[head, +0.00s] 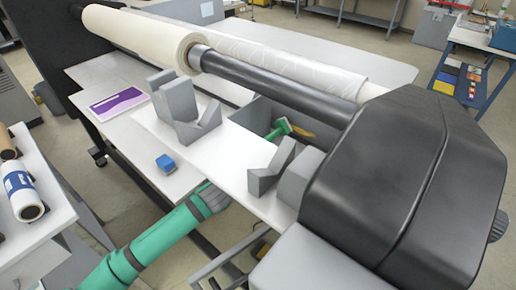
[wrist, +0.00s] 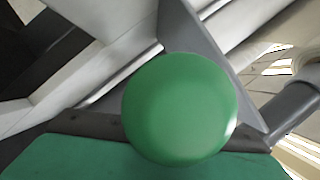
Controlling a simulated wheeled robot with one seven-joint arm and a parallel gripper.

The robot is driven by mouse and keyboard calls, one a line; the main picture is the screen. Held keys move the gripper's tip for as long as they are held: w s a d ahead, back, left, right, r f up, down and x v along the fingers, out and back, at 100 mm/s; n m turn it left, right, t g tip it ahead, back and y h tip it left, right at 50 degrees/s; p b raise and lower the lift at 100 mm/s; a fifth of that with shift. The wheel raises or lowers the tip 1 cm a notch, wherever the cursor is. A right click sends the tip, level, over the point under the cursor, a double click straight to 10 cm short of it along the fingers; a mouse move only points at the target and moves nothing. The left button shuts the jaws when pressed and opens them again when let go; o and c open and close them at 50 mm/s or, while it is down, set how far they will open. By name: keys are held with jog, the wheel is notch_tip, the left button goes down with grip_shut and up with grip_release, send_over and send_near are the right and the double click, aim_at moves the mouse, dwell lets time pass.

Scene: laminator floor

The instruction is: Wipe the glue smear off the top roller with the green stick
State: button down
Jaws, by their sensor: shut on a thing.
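The dark top roller (head: 275,82) runs slantwise from the cream roll's end to the black housing. I cannot make out a glue smear on it. In the wrist view a round green end, which looks like the green stick (wrist: 180,108), fills the middle, close to the camera. My gripper (wrist: 180,135) appears shut on it, with the fingers largely hidden behind it. In the head view my teal arm rises from the bottom and its end passes out of sight under the white plate. A small green piece (head: 280,129) with a yellow-brown part shows beyond the plate; I cannot tell if it is the stick.
The white plate (head: 235,160) carries grey V-shaped blocks (head: 187,108) and lies below the roller. A blue block (head: 166,162) and a purple packet (head: 118,103) lie to the left. The black housing (head: 400,190) bounds the right. A side table with rolls (head: 22,192) stands at left.

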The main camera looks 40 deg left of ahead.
jog(key=shift+s+a, duration=0.15)
jog(key=shift+s, duration=1.45)
jog(key=shift+s+a, duration=0.1)
jog(key=shift+s, duration=1.45)
jog(key=shift+w, duration=0.15)
jog(key=shift+w+d+f, duration=0.1)
jog(key=shift+w+d, duration=0.05)
jog(key=shift+w, duration=2.3)
jog(key=c, duration=2.3)
grip_release()
grip_shut()
jog(key=shift+w, duration=1)
